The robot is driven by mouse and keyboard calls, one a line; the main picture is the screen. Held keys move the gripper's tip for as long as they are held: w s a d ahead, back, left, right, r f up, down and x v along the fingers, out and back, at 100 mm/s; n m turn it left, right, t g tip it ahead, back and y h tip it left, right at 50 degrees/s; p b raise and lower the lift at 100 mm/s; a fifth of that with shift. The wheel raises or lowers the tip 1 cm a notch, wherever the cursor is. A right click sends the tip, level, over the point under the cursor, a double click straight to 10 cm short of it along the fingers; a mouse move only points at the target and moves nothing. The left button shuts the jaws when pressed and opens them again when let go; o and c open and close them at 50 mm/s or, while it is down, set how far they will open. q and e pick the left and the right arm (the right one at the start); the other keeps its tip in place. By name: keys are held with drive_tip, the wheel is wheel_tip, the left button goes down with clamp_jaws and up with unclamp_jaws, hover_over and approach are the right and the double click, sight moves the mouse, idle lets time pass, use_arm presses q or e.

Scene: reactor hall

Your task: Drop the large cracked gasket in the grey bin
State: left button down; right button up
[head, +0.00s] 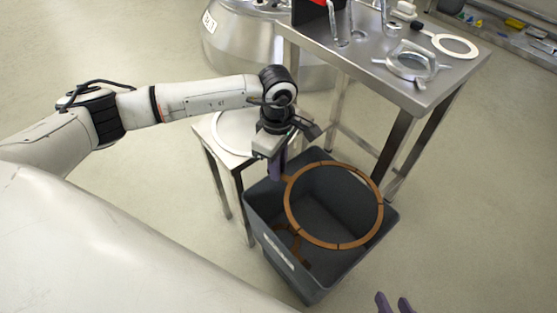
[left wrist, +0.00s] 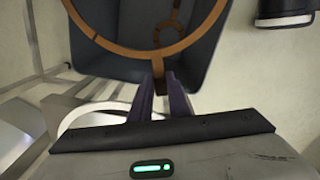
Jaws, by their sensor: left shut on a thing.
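The large cracked gasket (head: 335,244) is a thin orange-brown ring with dark lines across it. It also shows in the left wrist view (left wrist: 120,47). My left gripper (head: 283,172) points down at the bin's far left edge, its purple fingers shut on a tab of the ring. The ring hangs over the open mouth of the grey bin (head: 298,280); its exact height over the rim is hard to tell. A smaller brown piece (head: 302,250) lies inside the bin. My right gripper (head: 392,300) shows only its two purple fingertips at the bottom edge, apart and empty.
A small metal stand (head: 205,140) with a pale disc on top is left of the bin. A steel table (head: 385,85) behind carries a metal clamp-like part (head: 412,65) and a white ring (head: 455,46). A large steel vessel (head: 235,45) stands behind. Floor on the right is clear.

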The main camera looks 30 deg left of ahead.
use_arm(q)
wheel_tip(320, 180, down, 2)
drive_tip(key=shift+f+b, duration=0.1)
drive_tip(key=shift+b, duration=0.3)
use_arm(e)
drive_tip(key=shift+w+a+f+g, duration=0.15)
drive_tip(key=shift+a+f+g, duration=0.25)
drive_tip(key=shift+a+f, duration=0.1)
